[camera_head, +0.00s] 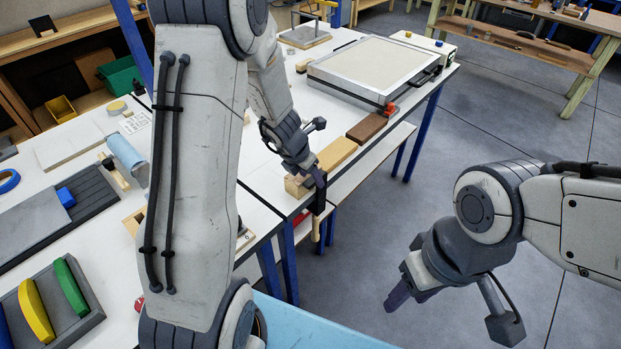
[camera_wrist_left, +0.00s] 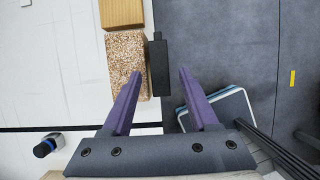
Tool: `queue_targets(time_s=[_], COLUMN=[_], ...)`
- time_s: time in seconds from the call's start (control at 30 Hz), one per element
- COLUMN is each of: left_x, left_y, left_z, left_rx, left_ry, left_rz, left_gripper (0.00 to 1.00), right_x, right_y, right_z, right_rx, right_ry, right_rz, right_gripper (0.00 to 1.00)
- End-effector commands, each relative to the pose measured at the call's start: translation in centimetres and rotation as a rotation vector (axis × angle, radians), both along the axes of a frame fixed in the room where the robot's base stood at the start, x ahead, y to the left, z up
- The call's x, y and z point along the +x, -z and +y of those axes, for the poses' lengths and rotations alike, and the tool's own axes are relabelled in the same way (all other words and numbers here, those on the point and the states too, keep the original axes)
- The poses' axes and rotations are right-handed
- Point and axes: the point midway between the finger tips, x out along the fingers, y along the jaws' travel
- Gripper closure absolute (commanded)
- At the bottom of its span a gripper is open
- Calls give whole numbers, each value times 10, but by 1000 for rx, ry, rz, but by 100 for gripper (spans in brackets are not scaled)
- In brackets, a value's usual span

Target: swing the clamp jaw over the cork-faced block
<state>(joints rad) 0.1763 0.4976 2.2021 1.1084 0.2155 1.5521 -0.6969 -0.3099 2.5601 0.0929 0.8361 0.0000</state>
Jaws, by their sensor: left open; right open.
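The cork-faced block (camera_wrist_left: 126,58) lies at the table's front edge, its speckled cork face showing in the left wrist view. It also shows in the head view (camera_head: 295,187). The dark clamp jaw (camera_wrist_left: 159,68) stands beside the block, past the table edge and not over the cork. In the head view the clamp (camera_head: 320,205) hangs at the edge, with a wooden handle below. My left gripper (camera_wrist_left: 161,74) is open, its purple fingertips on either side of the jaw in that view; contact cannot be told. My right gripper (camera_head: 398,292) is open and empty, over the floor.
A wooden block (camera_head: 337,153) and a brown block (camera_head: 367,127) line the table edge behind the cork block. A framed panel (camera_head: 375,68) lies farther back. A tray with coloured pieces (camera_head: 85,318) is at lower left. Open floor lies to the right.

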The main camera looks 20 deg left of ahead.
Motion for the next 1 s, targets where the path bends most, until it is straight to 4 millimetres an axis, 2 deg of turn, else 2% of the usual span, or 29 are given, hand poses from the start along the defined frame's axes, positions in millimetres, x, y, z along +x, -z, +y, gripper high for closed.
queue_targets(time_s=[0.2,0.23,0.37,0.4,0.77,1.0], left_x=[0,0,0,0,0,4], left_y=[0,0,0,0,-1,-1], left_z=[0,0,0,0,2,9], left_rx=[0,0,0,0,-2,-1], left_ry=[0,0,1,1,42,183], left_rz=[0,0,0,0,2,1], left_gripper=[40,48,97,100,100,100], right_x=[0,0,0,0,0,0], right_y=[0,0,0,0,-3,-9], right_z=[0,0,0,0,0,0], right_rx=[0,0,0,0,0,0], right_ry=[0,0,0,0,0,0], right_rz=[0,0,0,0,0,0], right_gripper=[50,50,50,50,50,50])
